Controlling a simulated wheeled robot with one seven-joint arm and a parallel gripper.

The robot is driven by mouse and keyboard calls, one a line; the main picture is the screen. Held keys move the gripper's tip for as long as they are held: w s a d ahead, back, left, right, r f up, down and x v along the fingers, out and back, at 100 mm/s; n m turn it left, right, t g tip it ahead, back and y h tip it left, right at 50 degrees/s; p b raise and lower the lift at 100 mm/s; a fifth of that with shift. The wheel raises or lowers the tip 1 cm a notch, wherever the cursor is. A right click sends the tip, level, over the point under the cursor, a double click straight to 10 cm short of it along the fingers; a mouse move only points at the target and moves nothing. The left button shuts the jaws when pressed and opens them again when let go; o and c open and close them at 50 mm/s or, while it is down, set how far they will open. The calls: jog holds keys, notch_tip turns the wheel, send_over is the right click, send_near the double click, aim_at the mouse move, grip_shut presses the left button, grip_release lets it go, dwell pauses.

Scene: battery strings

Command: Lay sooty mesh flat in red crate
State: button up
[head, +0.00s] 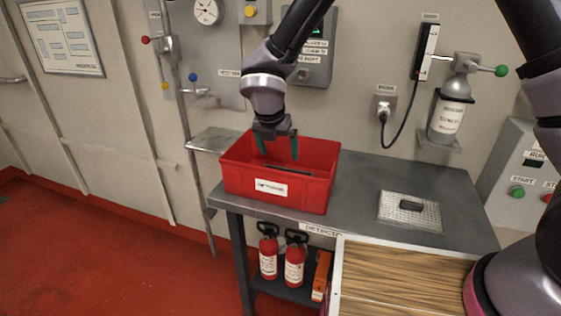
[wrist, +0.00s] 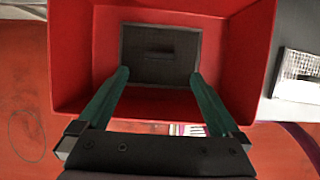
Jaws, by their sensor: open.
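The red crate (head: 275,197) stands on the left part of the grey table, with a white label on its front. In the wrist view the crate (wrist: 258,50) fills the middle, seen from above. A dark, sooty mesh panel (wrist: 160,72) with a small handle bar lies flat on the crate floor. In the head view only a dark strip of this mesh (head: 288,171) shows above the crate's front wall. My gripper (head: 277,157) is over the crate, pointing down, with its green fingers spread and nothing between them. In the wrist view its fingertips (wrist: 159,72) stand either side of the mesh.
A lighter, clean-looking mesh panel (head: 425,218) with a dark handle lies on the table right of the crate. Bare grey table (head: 355,180) lies between them. A wooden surface (head: 400,280) is at the front. Red extinguishers (head: 268,255) stand on the lower shelf.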

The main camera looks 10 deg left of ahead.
jog(key=w+d+r+m, duration=0.3)
jog(key=d+r+m, duration=0.5)
jog(key=d+r, duration=0.25)
jog(key=w+d+r+m, duration=0.2)
jog(key=d+r+m, duration=0.65)
jog(key=d, duration=0.35)
jog(key=s+d+r+m+t+y, duration=0.1)
jog(key=s+d+r+m, duration=0.4)
jog(key=d+m, duration=0.5)
jog(key=s+d+r+m+t+y, duration=0.1)
jog(key=s+d+r+m, duration=0.5)
jog(key=m, duration=0.7)
jog(key=s+d, duration=0.2)
jog(key=d, duration=0.1)
jog(key=shift+s+d+t, duration=0.25)
jog(key=shift+d+t, duration=0.05)
jog(key=shift+d, duration=0.05)
